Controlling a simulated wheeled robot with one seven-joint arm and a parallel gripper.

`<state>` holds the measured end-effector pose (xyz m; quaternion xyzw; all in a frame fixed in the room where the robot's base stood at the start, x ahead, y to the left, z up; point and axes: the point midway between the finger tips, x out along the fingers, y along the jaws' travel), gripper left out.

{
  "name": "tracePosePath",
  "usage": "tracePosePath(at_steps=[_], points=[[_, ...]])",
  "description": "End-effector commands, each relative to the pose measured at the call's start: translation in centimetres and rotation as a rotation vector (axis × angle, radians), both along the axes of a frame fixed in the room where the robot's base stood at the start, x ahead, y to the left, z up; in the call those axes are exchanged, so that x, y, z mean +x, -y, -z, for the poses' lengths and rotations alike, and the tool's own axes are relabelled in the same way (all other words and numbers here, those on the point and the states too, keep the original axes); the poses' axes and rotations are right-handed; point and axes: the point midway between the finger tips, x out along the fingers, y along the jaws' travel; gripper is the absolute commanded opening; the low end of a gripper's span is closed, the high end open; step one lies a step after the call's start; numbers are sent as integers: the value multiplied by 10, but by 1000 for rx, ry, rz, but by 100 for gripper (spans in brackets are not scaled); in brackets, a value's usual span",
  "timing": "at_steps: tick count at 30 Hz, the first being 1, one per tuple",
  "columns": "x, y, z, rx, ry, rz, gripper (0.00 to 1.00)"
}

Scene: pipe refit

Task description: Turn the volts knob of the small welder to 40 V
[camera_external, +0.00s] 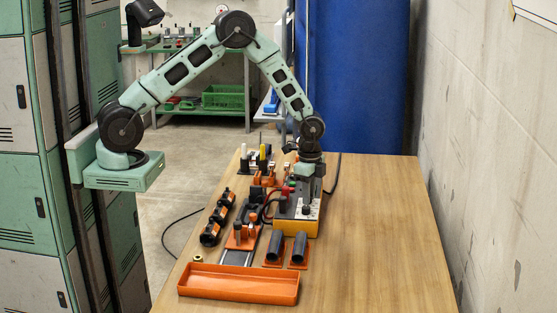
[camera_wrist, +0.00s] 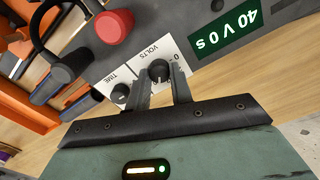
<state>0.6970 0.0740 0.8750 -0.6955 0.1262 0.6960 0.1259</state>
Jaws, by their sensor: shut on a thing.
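The small welder (camera_external: 296,227) is a yellow-orange and dark box on the wooden table, under my arm. In the wrist view its white panel carries the black volts knob (camera_wrist: 159,70), with the word VOLTS beside it. The green display (camera_wrist: 224,33) reads 40 V 0 s, upside down in this view. My gripper (camera_wrist: 160,82) is shut on the volts knob, one finger on each side.
The time knob (camera_wrist: 120,92) sits close beside one finger. A red knob (camera_wrist: 114,27) and black cables stand on the welder. An orange tray (camera_external: 238,292), black pipe pieces (camera_external: 274,246) and clamps (camera_external: 216,225) crowd the table's left. The table's right side is clear.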

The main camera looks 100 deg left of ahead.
Motion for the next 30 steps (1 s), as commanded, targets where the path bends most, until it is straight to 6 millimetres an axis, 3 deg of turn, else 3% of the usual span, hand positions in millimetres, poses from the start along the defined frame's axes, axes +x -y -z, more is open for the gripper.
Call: tracePosePath(at_steps=[12, 28, 29, 30], points=[[1, 0, -2, 1, 3, 181, 0], [1, 0, -1, 2, 3, 203, 0], [1, 0, -1, 2, 3, 203, 25], [1, 0, -1, 2, 3, 203, 36]])
